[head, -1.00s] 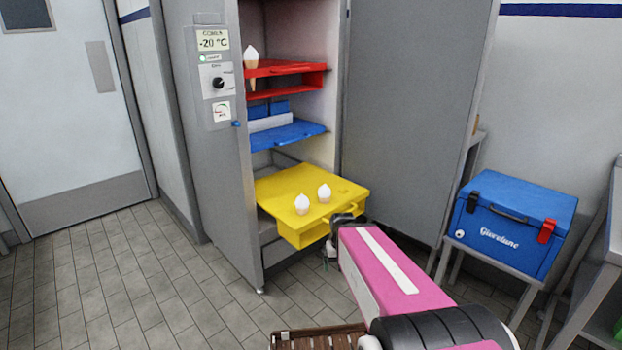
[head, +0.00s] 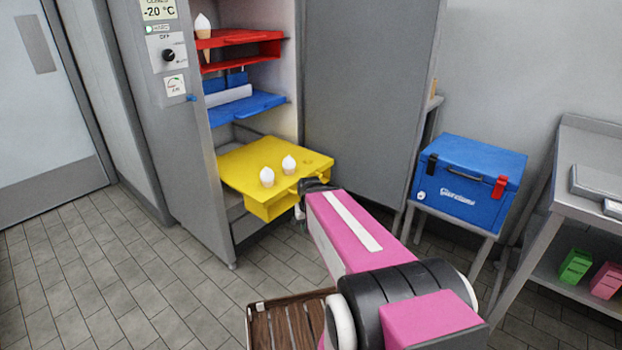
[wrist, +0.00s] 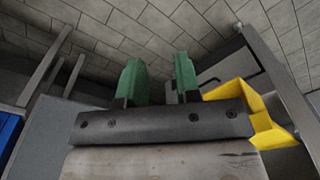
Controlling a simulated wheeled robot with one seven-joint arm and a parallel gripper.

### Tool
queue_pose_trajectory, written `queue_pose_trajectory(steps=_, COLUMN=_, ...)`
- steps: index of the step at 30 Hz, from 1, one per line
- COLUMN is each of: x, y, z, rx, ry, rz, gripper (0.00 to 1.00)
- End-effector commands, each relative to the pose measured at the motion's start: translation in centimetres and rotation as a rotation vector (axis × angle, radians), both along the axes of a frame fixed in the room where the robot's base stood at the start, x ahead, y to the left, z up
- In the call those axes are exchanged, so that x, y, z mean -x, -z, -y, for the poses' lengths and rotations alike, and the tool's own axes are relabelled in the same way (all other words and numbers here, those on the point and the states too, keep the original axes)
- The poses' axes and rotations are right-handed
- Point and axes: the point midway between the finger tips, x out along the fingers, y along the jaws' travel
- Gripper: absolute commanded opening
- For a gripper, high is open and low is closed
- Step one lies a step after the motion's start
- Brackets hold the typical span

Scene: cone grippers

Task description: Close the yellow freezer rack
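The yellow freezer rack (head: 241,164) is pulled out of the open freezer at its lowest level. Two white-topped cones (head: 267,177) stand in its top. My gripper (head: 302,212) is at the rack's front right corner, mostly hidden behind my pink arm in the head view. In the wrist view my gripper (wrist: 158,80) shows two green fingers standing apart with nothing between them. The yellow rack (wrist: 262,120) is just right of the fingers there. I cannot tell whether my gripper touches it.
Above are a red rack (head: 240,38) holding a cone and a blue rack (head: 262,104). The freezer door (head: 365,90) stands open on the right. A blue cooler (head: 465,185) sits on a stand further right. Tiled floor lies clear at left.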

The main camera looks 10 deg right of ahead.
Motion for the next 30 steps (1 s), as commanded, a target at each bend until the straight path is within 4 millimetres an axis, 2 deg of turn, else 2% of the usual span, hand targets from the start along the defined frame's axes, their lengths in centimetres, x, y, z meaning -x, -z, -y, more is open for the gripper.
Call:
queue_pose_trajectory(steps=1, x=-3.2, y=-0.6, z=0.8, rx=-0.010, ry=0.061, rz=0.050, gripper=0.14)
queue_pose_trajectory(steps=2, x=-4.9, y=-1.1, z=1.4, rx=-0.018, ry=0.105, rz=0.084, gripper=0.04)
queue_pose_trajectory(steps=3, x=-7.4, y=-1.9, z=2.3, rx=-0.031, ry=0.170, rz=0.134, gripper=0.00)
queue_pose_trajectory(steps=6, x=-13.5, y=-4.5, z=4.8, rx=-0.077, ry=0.341, rz=0.265, gripper=0.00)
queue_pose_trajectory(steps=9, x=-18.6, y=-7.3, z=7.5, rx=-0.129, ry=0.493, rz=0.385, gripper=0.00)
queue_pose_trajectory(steps=12, x=-22.2, y=-9.9, z=9.7, rx=-0.178, ry=0.609, rz=0.474, gripper=0.00)
queue_pose_trajectory(steps=15, x=-24.3, y=-11.6, z=11.2, rx=-0.211, ry=0.682, rz=0.531, gripper=0.00)
queue_pose_trajectory(steps=20, x=-25.3, y=-12.3, z=11.9, rx=-0.231, ry=0.720, rz=0.560, gripper=0.00)
queue_pose_trajectory(steps=26, x=-26.3, y=-11.0, z=11.9, rx=-0.230, ry=0.718, rz=0.558, gripper=0.00)
queue_pose_trajectory(steps=30, x=-27.5, y=-9.3, z=12.0, rx=-0.230, ry=0.718, rz=0.556, gripper=0.00)
